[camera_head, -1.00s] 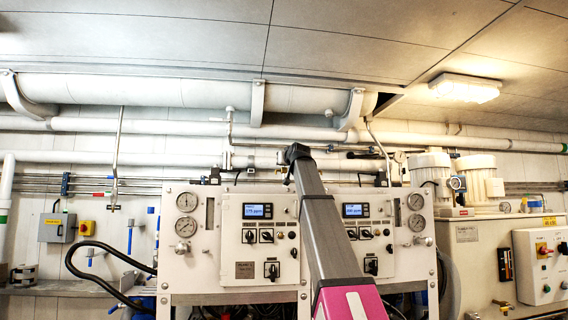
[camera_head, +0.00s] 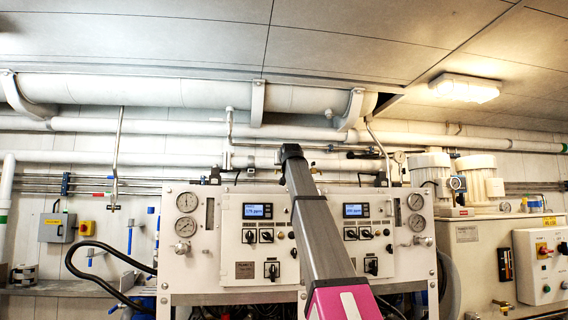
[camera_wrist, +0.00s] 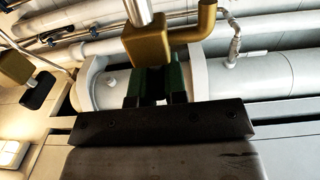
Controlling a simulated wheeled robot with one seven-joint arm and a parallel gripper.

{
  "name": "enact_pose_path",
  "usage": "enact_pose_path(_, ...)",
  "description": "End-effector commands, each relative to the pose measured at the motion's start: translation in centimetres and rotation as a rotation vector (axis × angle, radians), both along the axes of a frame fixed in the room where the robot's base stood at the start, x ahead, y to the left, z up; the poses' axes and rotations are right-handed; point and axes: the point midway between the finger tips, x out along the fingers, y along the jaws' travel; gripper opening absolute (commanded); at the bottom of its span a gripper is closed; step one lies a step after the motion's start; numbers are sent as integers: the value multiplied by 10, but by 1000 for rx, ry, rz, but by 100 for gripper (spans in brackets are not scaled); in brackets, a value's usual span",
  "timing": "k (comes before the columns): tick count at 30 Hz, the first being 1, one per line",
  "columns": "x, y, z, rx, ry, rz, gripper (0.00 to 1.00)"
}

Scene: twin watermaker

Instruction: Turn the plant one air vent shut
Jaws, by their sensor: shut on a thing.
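In the wrist view a brass-coloured air vent (camera_wrist: 157,45) hangs on a bright steel pipe, with a brass elbow on its right. My gripper (camera_wrist: 154,84) is right up against it, its two dark green fingers closed around the vent's dark handle (camera_wrist: 152,84). The fingers and shadow hide most of this handle, so its exact angle cannot be told. A second brass vent (camera_wrist: 14,66) with a black handle (camera_wrist: 38,91) shows at the left, apart from my gripper. In the head view my arm's far end covers the gripper and the held handle.
White pipes (camera_wrist: 265,78) run close behind the vent in the wrist view. In the head view the white control panel (camera_head: 222,205) with gauges and switches stands behind my arm. A large ceiling pipe (camera_head: 190,92) runs above, and a lit lamp (camera_head: 465,88) is at upper right.

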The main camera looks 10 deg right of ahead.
Motion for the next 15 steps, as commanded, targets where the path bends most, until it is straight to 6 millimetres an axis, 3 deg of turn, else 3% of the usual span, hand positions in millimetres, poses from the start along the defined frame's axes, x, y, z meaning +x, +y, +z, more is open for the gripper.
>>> enact_pose_path(1,0,0,0,-1,1,-1,23)
enact_pose_path(3,0,0,0,-1,1,0,38)
enact_pose_path(15,-5,0,-1,0,0,0,38)
